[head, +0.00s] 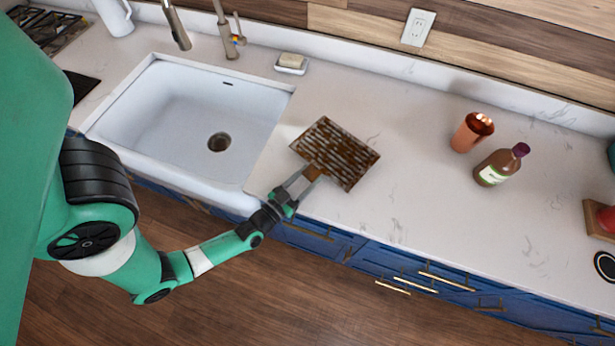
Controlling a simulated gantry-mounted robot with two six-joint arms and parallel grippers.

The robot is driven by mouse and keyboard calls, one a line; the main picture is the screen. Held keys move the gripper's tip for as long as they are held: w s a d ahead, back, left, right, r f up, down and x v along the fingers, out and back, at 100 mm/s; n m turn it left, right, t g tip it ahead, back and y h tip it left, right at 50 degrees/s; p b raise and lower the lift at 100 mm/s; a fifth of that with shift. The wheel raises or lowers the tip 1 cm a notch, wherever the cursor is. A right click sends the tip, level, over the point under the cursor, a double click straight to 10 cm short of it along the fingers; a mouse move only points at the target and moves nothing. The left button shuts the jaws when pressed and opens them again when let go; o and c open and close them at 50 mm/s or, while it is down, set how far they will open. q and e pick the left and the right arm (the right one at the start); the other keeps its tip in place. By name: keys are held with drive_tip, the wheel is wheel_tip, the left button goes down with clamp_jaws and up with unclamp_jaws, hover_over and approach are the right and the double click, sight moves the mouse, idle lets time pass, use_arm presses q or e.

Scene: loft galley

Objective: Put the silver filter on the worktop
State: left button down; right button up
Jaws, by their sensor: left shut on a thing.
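The filter (345,150) is a flat, slatted rectangle, grey with heavy brown stains. It is over the white worktop (400,205), just right of the sink. My left gripper (308,178) reaches in from the front edge and is shut on the filter's near-left edge. I cannot tell whether the filter touches the worktop or is held just above it. My right gripper is not in view.
The white sink (190,110) is left of the filter, with a tap (228,35) behind it. A soap dish (291,64) stands at the back. A copper cup (472,132) and a brown bottle (500,165) stand to the right. The worktop between filter and cup is clear.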

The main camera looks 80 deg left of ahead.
use_arm(q)
drive_tip(key=shift+f+b, duration=0.3)
drive_tip(key=shift+f, duration=0.15)
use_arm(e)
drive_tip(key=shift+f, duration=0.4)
use_arm(q)
drive_tip(key=shift+c, duration=1.3)
unclamp_jaws()
drive_tip(key=shift+f, duration=0.1)
